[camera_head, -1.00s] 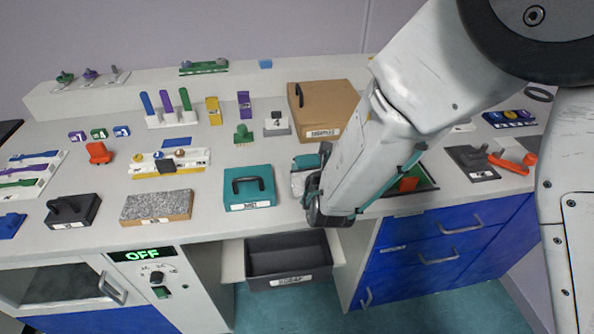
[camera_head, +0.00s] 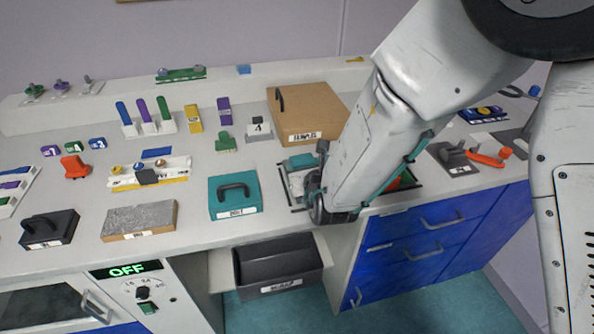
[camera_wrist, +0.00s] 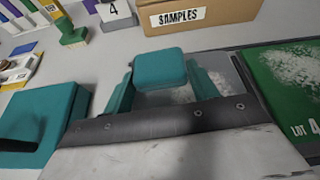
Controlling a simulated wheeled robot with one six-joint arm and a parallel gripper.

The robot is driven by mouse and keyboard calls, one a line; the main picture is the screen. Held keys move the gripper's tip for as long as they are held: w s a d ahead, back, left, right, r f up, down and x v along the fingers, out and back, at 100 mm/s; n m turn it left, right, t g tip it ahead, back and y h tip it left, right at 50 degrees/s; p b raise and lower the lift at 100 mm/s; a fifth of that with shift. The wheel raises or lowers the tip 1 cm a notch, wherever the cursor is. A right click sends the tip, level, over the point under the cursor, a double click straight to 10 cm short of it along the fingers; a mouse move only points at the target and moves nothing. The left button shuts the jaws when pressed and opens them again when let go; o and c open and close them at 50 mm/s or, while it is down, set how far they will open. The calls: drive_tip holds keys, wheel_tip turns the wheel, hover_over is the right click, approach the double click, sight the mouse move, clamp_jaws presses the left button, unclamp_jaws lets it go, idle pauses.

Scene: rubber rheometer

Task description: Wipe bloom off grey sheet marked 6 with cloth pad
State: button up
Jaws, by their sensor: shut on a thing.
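The cloth pad appears as a teal block (camera_wrist: 160,68) between my gripper's teal fingers in the wrist view. My gripper (camera_wrist: 160,84) is shut on it. The pad also shows in the head view (camera_head: 302,161), just behind my gripper (camera_head: 312,190). A grey sheet (camera_wrist: 228,72) with white bloom lies under and beside the pad; its left part (camera_head: 297,184) shows in the head view. No number 6 is visible, and my gripper and wrist hide much of the sheet. Whether the pad touches the sheet is unclear.
A green sheet marked LOT 4 (camera_wrist: 285,85), with white bloom, lies to the right. The SAMPLES box (camera_head: 305,112) stands behind, and a teal handled block (camera_head: 233,197) stands left. A dark scrap bin (camera_head: 278,266) is below the bench's front edge.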

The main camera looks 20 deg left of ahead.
sight(309, 154)
drive_tip(key=shift+w+d+r, duration=0.2)
drive_tip(key=shift+d+r, duration=0.3)
drive_tip(key=shift+r, duration=0.15)
drive_tip(key=shift+w+d+r, duration=0.2)
drive_tip(key=shift+d+r, duration=0.3)
drive_tip(key=shift+r, duration=0.1)
drive_tip(key=shift+c, duration=0.3)
drive_tip(key=shift+a+r, duration=0.1)
drive_tip(key=shift+r, duration=0.75)
drive_tip(key=shift+a+r, duration=0.35)
drive_tip(key=shift+a, duration=0.05)
drive_tip(key=shift+r, duration=1.45)
